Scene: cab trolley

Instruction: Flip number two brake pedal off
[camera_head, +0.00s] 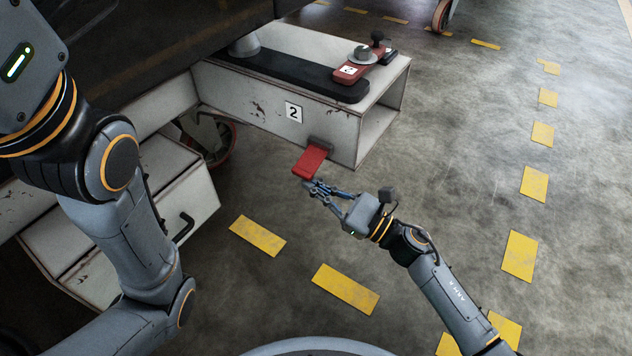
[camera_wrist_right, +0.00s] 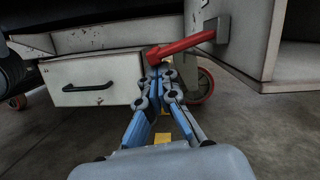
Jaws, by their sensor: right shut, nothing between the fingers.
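A white drawer unit (camera_head: 190,190) with a black handle (camera_head: 184,228) stands left of the pedal. A red control with a dark knob (camera_head: 358,68) sits on top of the numbered box. The floor with yellow dashes (camera_head: 345,288) is clear to the right.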

